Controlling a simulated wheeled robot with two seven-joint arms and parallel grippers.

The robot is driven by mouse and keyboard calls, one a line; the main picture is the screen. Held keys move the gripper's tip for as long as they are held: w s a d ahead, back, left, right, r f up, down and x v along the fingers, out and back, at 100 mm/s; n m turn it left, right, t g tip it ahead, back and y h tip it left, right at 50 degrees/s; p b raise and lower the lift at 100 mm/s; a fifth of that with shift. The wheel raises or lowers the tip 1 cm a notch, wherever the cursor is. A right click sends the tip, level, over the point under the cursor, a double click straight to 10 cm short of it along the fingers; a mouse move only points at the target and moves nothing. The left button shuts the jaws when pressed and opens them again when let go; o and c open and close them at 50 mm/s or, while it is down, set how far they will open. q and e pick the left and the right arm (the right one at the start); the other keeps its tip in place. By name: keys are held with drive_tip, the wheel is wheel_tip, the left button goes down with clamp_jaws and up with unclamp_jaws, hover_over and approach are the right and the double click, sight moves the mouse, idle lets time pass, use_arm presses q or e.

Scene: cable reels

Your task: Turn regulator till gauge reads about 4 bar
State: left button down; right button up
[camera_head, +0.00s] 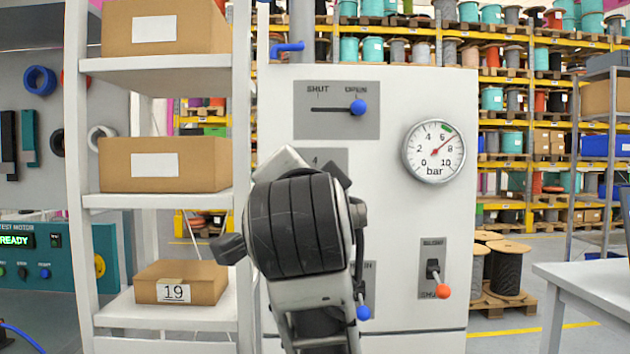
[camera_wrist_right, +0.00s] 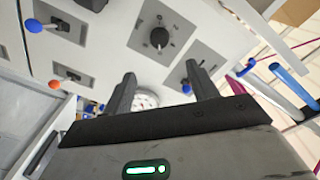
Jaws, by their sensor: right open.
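The regulator is a black round knob (camera_wrist_right: 158,37) on a grey plate with scale marks, in the right wrist view. In the head view my right arm hides it; only the top of a grey plate marked 4 (camera_head: 322,158) shows. My right gripper (camera_wrist_right: 160,72) is open and empty, its fingers apart from the knob, which shows beyond the fingertips. The round gauge (camera_head: 433,151) is at the panel's upper right, its red needle between 6 and 8, near 7. It shows partly between the fingers (camera_wrist_right: 146,100). My left gripper is not in view.
The white panel (camera_head: 390,250) carries a blue-tipped SHUT/OPEN lever (camera_head: 358,107), at OPEN, a red-tipped lever (camera_head: 442,290) and a blue-tipped lever (camera_head: 363,312). A shelf with cardboard boxes (camera_head: 165,178) stands close on the left. A white table (camera_head: 590,285) is at right.

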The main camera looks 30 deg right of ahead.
drive_tip(key=p+x, duration=0.3)
drive_tip(key=x, duration=1.1)
drive_tip(key=shift+w, duration=0.25)
drive_tip(key=shift+d+f, duration=0.1)
drive_tip(key=shift+d, duration=0.05)
drive_tip(key=c, duration=1)
